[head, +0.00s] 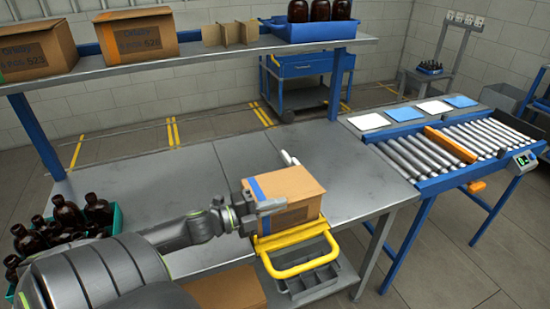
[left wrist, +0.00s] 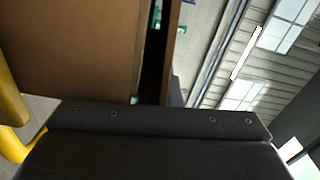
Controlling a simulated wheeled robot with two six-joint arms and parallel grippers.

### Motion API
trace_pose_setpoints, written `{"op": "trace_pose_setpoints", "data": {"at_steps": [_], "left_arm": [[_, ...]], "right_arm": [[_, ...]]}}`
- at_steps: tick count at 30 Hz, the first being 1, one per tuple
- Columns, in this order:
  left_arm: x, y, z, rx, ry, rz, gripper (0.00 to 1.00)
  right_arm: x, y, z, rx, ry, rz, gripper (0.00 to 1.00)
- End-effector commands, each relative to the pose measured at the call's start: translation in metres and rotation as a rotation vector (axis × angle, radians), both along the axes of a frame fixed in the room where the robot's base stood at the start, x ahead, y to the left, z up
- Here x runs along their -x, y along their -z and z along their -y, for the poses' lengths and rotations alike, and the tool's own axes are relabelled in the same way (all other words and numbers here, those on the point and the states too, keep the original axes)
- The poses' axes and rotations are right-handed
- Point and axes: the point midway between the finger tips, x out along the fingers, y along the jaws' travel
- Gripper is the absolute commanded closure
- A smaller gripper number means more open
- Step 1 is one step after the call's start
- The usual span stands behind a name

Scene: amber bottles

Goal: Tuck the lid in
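A brown cardboard box (head: 287,190) stands on the grey workbench near its front edge. Its top panel looks flat and closed in the head view, with a blue strip on its left side. My left gripper (head: 264,206) is at the left face of the box; contact is unclear. In the left wrist view, brown cardboard (left wrist: 75,45) fills the upper left, with a dark gap and a narrow cardboard strip to its right. The fingertips and their opening cannot be made out. My right gripper is not clearly visible.
A yellow-framed holder (head: 300,262) is at the bench's front edge by the box. A green crate of amber bottles (head: 65,222) stands left. A shelf (head: 200,55) with boxes and a blue bin runs behind. The roller conveyor (head: 440,150) lies right; the rear bench is mostly clear.

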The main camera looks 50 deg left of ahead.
Motion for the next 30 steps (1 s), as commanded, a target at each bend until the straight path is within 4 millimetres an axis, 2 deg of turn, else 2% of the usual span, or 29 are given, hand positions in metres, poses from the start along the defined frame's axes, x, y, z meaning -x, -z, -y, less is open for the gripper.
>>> {"op": "trace_pose_setpoints", "data": {"at_steps": [1, 3, 6, 22, 26, 30], "left_arm": [[0.0, 0.0, 0.0, 0.001, 0.001, 0.001, 1.0], [0.0, 0.0, 0.0, 0.001, 0.001, 0.001, 0.87], [0.0, 0.0, 0.0, 0.001, 0.001, 0.001, 0.74], [0.0, -0.002, 0.0, 0.007, 0.0, -0.003, 0.74], [-0.001, -0.011, -0.002, 0.058, 0.0, -0.025, 0.74], [-0.002, -0.029, -0.005, 0.167, 0.002, -0.072, 0.74]], "right_arm": [[0.0, 0.0, 0.0, 0.0, 0.0, 0.0, 1.0], [0.0, 0.0, 0.0, 0.0, 0.0, 0.0, 1.0], [0.0, 0.0, 0.0, 0.0, 0.0, 0.0, 1.0], [0.0, -0.001, -0.002, -0.002, 0.001, 0.0, 1.0], [0.0, -0.005, -0.003, -0.004, 0.002, 0.0, 1.0], [0.0, -0.014, -0.004, -0.005, 0.001, 0.0, 1.0]]}}
